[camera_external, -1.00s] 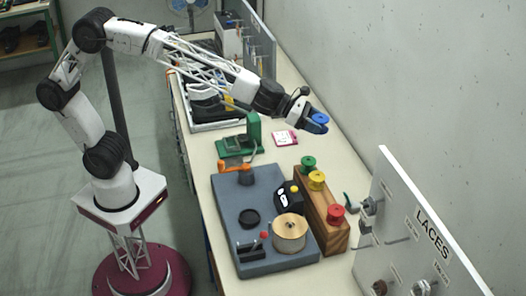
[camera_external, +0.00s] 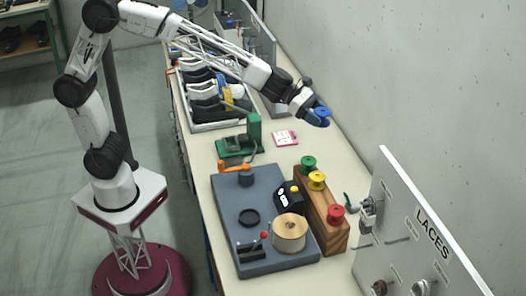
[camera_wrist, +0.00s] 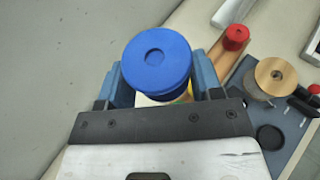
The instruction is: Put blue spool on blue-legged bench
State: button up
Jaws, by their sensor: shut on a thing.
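The blue spool (camera_external: 322,111) is held by my gripper (camera_external: 318,118) above the far right part of the cream workbench top (camera_external: 335,160). In the wrist view the spool (camera_wrist: 157,62) is upright between the two blue fingers of my gripper (camera_wrist: 160,82), its round top facing the camera. The fingers are shut on it. Its lower part is partly hidden by its top flange and the fingers. A small bluish strip shows below the bench's left edge, but I cannot tell clearly whether it is a leg.
A wooden rack holds a green spool (camera_external: 308,163), a yellow spool (camera_external: 317,180) and a red spool (camera_external: 336,214). A grey board (camera_external: 230,205) with a wooden disc lies beside it. A green stand (camera_external: 253,130), pink card (camera_external: 284,138) and shoe tray are farther back. A wall is on the right.

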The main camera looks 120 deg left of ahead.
jog(key=shift+s+a+r+m+g+h, duration=0.85)
jog(key=shift+s+a+m+g+h, duration=0.35)
jog(key=shift+s+a+m+h, duration=2.55)
jog(key=shift+n+y, duration=0.25)
jog(key=shift+n, duration=0.3)
jog(key=f, duration=3)
jog(key=shift+s+a+f, duration=0.35)
jog(key=shift+a, duration=0.05)
jog(key=shift+w, duration=0.15)
send_over(341, 178)
jog(key=shift+w+f, duration=0.1)
jog(key=shift+f, duration=0.65)
jog(key=shift+f, duration=1.75)
jog(key=shift+f, duration=0.15)
